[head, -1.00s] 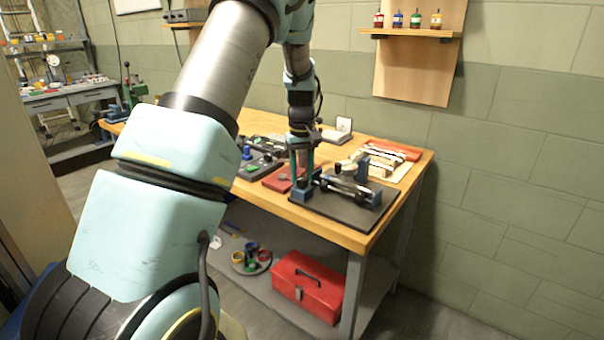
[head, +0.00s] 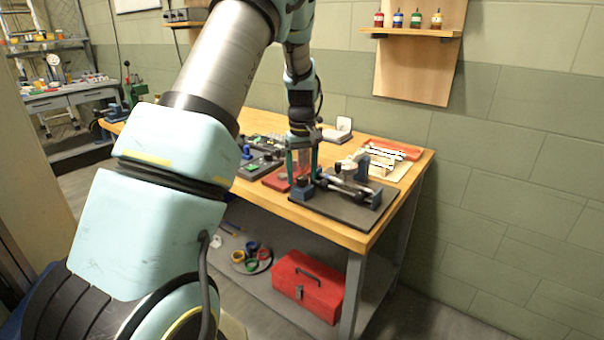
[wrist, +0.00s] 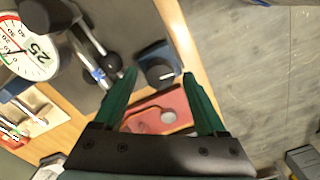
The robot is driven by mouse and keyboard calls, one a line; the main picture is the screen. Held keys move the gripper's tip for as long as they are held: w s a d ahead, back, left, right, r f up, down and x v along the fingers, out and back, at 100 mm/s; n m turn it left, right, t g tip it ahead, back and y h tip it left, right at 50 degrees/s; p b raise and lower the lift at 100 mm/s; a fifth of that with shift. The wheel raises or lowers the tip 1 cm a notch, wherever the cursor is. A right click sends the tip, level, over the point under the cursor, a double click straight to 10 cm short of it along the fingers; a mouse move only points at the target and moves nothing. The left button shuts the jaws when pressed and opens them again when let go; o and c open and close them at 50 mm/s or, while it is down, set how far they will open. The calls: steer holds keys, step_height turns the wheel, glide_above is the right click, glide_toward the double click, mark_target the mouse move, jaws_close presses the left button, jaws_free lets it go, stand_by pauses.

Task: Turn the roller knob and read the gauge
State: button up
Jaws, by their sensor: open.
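A blue block with a dark round knob (wrist: 159,73) shows in the wrist view between and just beyond my fingertips. In the head view the blue block (head: 303,191) sits at the left end of the roller fixture (head: 352,185) on a black base plate (head: 345,213). My gripper (wrist: 159,75) has two green fingers spread apart, with nothing held. In the head view my gripper (head: 302,181) points down over the block; I cannot tell whether it touches the knob.
A red plate (wrist: 172,108) with a grey disc lies beside the block. Other fixtures (head: 262,160) stand left on the wooden bench (head: 372,240), and a pale tray (head: 390,165) lies right. A red toolbox (head: 308,285) is on the lower shelf. The bench edge is close.

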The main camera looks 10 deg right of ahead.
mark_target(301, 177)
step_height(301, 177, up, 11)
steer(key=b, duration=0.2)
stand_by(0.3)
steer(key=shift+a+f, duration=0.1)
steer(key=s+a+f+m, duration=0.1)
steer(key=s+a+f, duration=0.3)
steer(key=s+a, duration=0.6)
steer(key=s+a+f+m+t, duration=0.1)
steer(key=s+a+f+m, duration=0.1)
steer(key=s+a, duration=0.8)
steer(key=shift+s+f+t, duration=0.3)
steer(key=shift+s+f, duration=0.55)
steer(key=shift+s, duration=0.1)
